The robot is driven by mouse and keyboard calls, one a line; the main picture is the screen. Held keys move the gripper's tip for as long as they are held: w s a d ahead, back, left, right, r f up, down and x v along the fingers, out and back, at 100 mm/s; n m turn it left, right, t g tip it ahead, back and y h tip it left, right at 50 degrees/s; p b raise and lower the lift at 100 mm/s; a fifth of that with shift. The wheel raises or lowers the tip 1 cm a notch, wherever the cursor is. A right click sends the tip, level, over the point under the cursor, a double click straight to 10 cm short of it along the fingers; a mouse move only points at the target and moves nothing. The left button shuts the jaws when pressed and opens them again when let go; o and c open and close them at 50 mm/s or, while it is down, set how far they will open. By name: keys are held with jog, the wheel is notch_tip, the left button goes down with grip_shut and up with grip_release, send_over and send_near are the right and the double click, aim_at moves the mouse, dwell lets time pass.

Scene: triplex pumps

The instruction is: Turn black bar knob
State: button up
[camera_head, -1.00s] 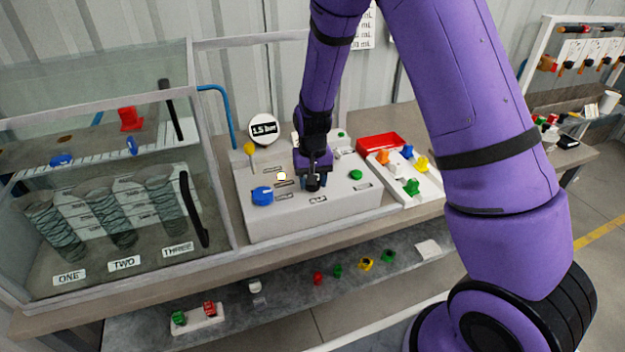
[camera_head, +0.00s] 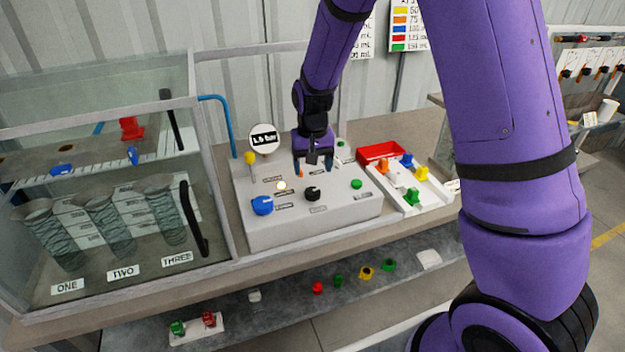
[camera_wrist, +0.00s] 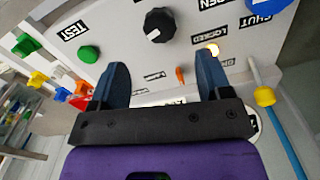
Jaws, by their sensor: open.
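The black bar knob (camera_head: 312,193) sits on the top face of the grey control box (camera_head: 290,232), between a blue knob (camera_head: 262,205) and a green button (camera_head: 356,184). In the wrist view the black knob (camera_wrist: 159,25) shows a white pointer line and stands beyond the fingertips, apart from them. My gripper (camera_head: 313,170) is open and empty, above and behind the knob. In the wrist view its two blue fingers (camera_wrist: 165,75) are spread wide. A small orange part (camera_wrist: 180,76) shows between them, on the panel.
A yellow-topped lever (camera_head: 250,158) and a round gauge (camera_head: 264,139) stand at the box's back left. A lit lamp (camera_head: 281,185) is near the blue knob. A red tray (camera_head: 381,151) and a white rack of coloured parts lie right. A glass tank stands left.

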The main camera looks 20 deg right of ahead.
jog(key=shift+r, duration=1.45)
jog(key=s+d+r+n+t, duration=0.1)
jog(key=s+d+r, duration=0.1)
jog(key=s+r, duration=0.5)
jog(key=s+d+r+t, duration=0.15)
jog(key=s+r, duration=0.35)
jog(key=r, duration=0.5)
jog(key=s+d+r+t, duration=0.1)
jog(key=s+r, duration=0.2)
jog(key=s, duration=0.6)
jog(key=s+d+r+n+t, duration=0.1)
jog(key=s+d+r, duration=0.1)
jog(key=s, duration=0.6)
jog(key=shift+s+d+r+t, duration=0.2)
jog(key=shift+s+r+t, duration=0.15)
jog(key=shift+r, duration=0.2)
dwell(1.0)
